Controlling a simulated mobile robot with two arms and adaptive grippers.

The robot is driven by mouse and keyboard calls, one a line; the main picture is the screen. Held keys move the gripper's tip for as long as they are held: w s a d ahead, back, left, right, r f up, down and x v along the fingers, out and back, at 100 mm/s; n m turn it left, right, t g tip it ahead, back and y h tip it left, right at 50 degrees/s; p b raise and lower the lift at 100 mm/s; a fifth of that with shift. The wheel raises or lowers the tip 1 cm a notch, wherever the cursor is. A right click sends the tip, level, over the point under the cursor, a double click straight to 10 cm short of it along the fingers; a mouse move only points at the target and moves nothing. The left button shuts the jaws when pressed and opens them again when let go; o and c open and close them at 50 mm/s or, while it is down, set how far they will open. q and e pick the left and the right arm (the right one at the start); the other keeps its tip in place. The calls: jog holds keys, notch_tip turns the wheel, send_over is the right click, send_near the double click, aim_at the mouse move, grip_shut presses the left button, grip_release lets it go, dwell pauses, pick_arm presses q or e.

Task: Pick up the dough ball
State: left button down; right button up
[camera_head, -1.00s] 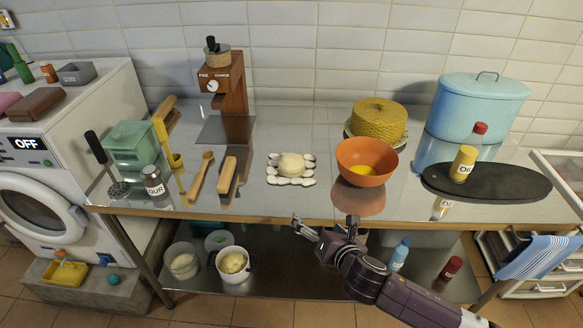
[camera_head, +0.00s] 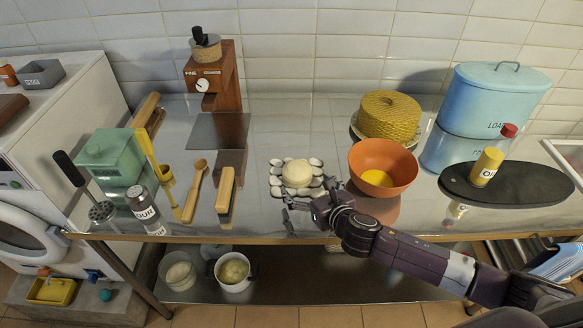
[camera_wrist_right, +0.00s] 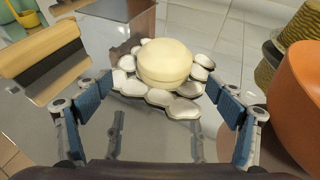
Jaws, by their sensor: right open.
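The dough ball (camera_head: 297,173) is pale cream and round. It sits on a white scalloped tray (camera_head: 277,187) on the steel table. In the right wrist view the dough ball (camera_wrist_right: 165,62) lies ahead of my fingers, and the tray (camera_wrist_right: 160,97) shows around its base. My right gripper (camera_head: 287,212) is at the table's front edge, just in front of the tray. In the right wrist view my right gripper (camera_wrist_right: 160,115) is open and empty, its blue-padded fingers spread either side of the tray's near part. My left gripper is not in view.
An orange bowl (camera_head: 383,165) with yellow contents stands close right of the tray. A wooden-handled scraper (camera_head: 225,190) and a wooden spoon (camera_head: 195,190) lie to the left. A brown grinder (camera_head: 213,75) stands behind left. A yellow woven cake-like item (camera_head: 388,116) stands behind right.

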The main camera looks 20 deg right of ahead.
aim_at(304, 180)
jog(key=shift+w+f, duration=0.15)
jog(key=shift+w, duration=0.25)
jog(key=shift+w+f, duration=0.25)
jog(key=shift+w, duration=0.4)
jog(key=shift+d+p+x, duration=0.15)
jog(key=shift+p+x, duration=0.05)
jog(key=shift+x, duration=0.85)
jog(key=shift+d+p+x, duration=0.1)
jog(key=shift+p+x, duration=0.1)
jog(key=shift+x, duration=0.85)
jog(key=shift+f, duration=0.1)
jog(key=c, duration=1.5)
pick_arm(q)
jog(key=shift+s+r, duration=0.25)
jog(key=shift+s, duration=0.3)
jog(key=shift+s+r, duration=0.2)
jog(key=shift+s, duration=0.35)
pick_arm(e)
jog(key=shift+c, duration=0.6)
